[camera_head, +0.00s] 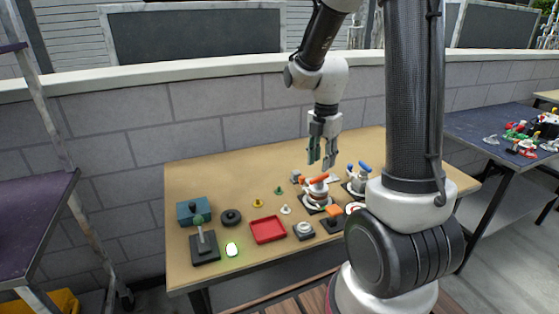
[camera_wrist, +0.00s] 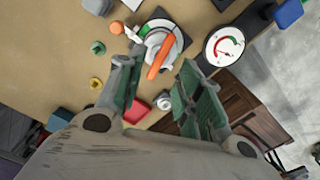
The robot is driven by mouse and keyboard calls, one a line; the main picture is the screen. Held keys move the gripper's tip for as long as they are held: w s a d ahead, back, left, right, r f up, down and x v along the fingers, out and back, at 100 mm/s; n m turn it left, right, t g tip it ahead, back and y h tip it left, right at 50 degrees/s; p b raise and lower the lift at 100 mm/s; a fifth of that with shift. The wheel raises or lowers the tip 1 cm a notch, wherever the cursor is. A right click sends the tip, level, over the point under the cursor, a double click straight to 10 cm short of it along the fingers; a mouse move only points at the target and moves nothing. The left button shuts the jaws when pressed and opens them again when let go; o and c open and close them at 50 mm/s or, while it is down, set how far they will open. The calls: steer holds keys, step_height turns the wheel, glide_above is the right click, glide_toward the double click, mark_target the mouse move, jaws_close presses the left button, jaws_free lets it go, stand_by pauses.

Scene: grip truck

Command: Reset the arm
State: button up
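My gripper (camera_head: 322,152) hangs above the wooden table (camera_head: 185,262) in the head view, over the side with the valves. Its two green-padded fingers are spread apart in the wrist view (camera_wrist: 158,90), with nothing held between them. An orange-handled valve (camera_head: 317,190) stands on the table just below the gripper. In the wrist view the orange handle (camera_wrist: 160,56) lies just beyond the fingertips; the gripper looks clear of it. My arm reaches down from the top of the head view.
A blue-handled valve (camera_head: 359,173), red tray (camera_head: 268,229), lever (camera_head: 203,243), blue box (camera_head: 193,209) and green-lit object (camera_head: 232,249) stand on the table. A round gauge (camera_wrist: 224,45) shows in the wrist view. A block wall (camera_head: 130,140) stands behind. A second table (camera_head: 480,128) is at right.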

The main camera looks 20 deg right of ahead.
steer(key=m, duration=0.3)
steer(key=shift+s, duration=0.3)
steer(key=s+a+r+m+t, duration=0.2)
steer(key=s+r+m, duration=0.5)
steer(key=s+m, duration=0.1)
steer(key=s+a+r+m+t, duration=0.2)
steer(key=s+r+m, duration=0.6)
steer(key=m, duration=0.3)
steer(key=shift+s+r, duration=0.2)
steer(key=shift+s, duration=0.45)
